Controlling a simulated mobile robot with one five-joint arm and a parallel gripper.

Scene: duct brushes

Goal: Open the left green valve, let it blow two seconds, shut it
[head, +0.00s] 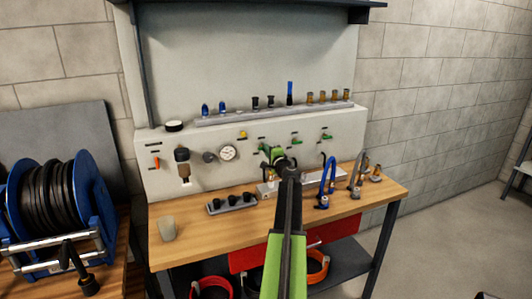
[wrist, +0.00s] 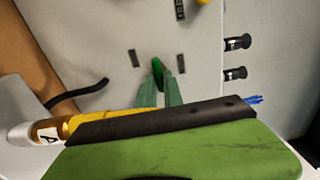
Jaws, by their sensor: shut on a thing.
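The left green valve handle (wrist: 156,66) shows as a small green piece at the fingertips in the wrist view. My gripper (wrist: 158,88) is shut on it, with two green fingers reaching to the pale panel. In the head view my gripper (head: 272,152) is at the panel and covers most of this valve, so I cannot tell there how its handle is turned. Two more green valve handles, a middle one (head: 296,138) and a right one (head: 326,134), sit to its right, apart from the gripper.
A yellow handle (head: 243,134) and a round gauge (head: 228,153) are left of my gripper. Several black and brass fittings (head: 310,97) stand on the ledge above. Blue hoses (head: 328,180) and a dark tray of fittings (head: 231,204) are on the wooden bench (head: 200,244). A cup (head: 167,228) stands front left.

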